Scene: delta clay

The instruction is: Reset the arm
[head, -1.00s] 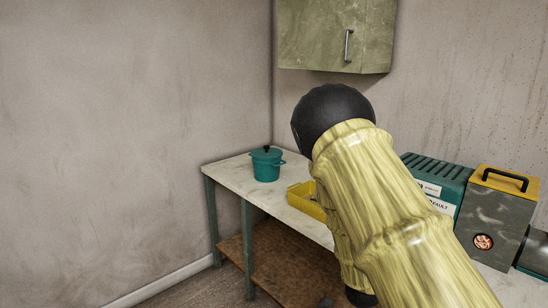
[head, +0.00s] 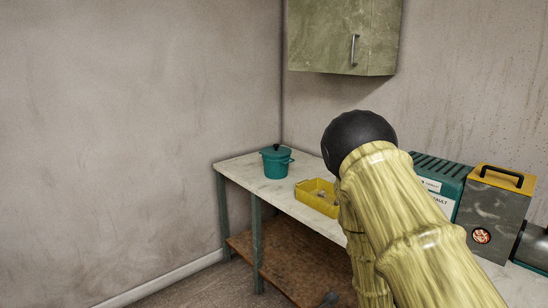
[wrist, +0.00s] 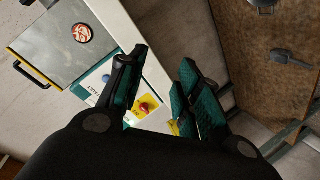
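My gripper (wrist: 164,62) shows in the wrist view with its two dark fingers and teal pads apart. Nothing is between the pads. It points down over the front edge of the worktop, beside the teal box with a red button (wrist: 146,106). In the head view my yellow, bark-patterned arm (head: 405,215) with a black rounded joint reaches up across the right half. The gripper itself is hidden in that view.
The worktop (head: 250,171) holds a teal pot (head: 276,163), a yellow tray (head: 316,199), the teal box (head: 440,180) and a grey-yellow case (head: 494,210). A green cabinet (head: 330,35) hangs above. A grey scoop (wrist: 288,56) lies on the brown lower shelf (wrist: 250,90).

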